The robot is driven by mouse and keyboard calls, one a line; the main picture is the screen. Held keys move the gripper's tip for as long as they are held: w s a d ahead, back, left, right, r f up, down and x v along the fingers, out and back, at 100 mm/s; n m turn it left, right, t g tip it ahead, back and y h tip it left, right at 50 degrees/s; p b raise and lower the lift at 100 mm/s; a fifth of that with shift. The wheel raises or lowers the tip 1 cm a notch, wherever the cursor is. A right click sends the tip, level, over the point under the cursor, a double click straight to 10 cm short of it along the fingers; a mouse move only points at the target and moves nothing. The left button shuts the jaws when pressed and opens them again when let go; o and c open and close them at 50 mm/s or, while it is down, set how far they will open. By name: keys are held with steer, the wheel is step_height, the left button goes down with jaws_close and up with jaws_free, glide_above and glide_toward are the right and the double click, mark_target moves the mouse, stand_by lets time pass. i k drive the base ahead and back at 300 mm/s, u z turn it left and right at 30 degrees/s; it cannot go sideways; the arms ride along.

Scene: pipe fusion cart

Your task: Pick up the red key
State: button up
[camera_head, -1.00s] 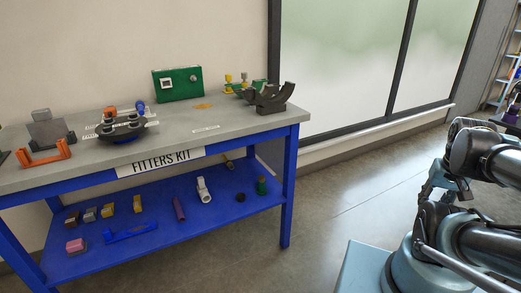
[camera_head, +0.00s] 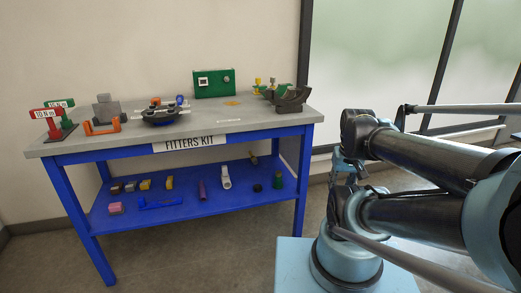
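A red T-shaped piece (camera_head: 47,119) with a white label stands upright at the left end of the grey bench top. It looks like the red key. A similar green piece (camera_head: 66,107) with a label stands just behind it, partly hidden. My arm is folded at the right side of the view, well apart from the bench. The end of my arm, where my gripper (camera_head: 345,168) seems to hang, is small and partly covered by my own links. Its fingers cannot be made out. Nothing is seen held in it.
The blue bench has a grey top (camera_head: 225,118) and a lower shelf (camera_head: 205,203) with several small parts. An orange bracket (camera_head: 101,127), a dark round fixture (camera_head: 162,115), a green box (camera_head: 213,83) and dark curved cradles (camera_head: 290,99) stand on top. Floor in front is clear.

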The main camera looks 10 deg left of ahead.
mark_target(54, 132)
steer(key=u, duration=0.3)
steer(key=i, duration=1)
steer(key=k, duration=0.65)
steer(key=u, duration=2)
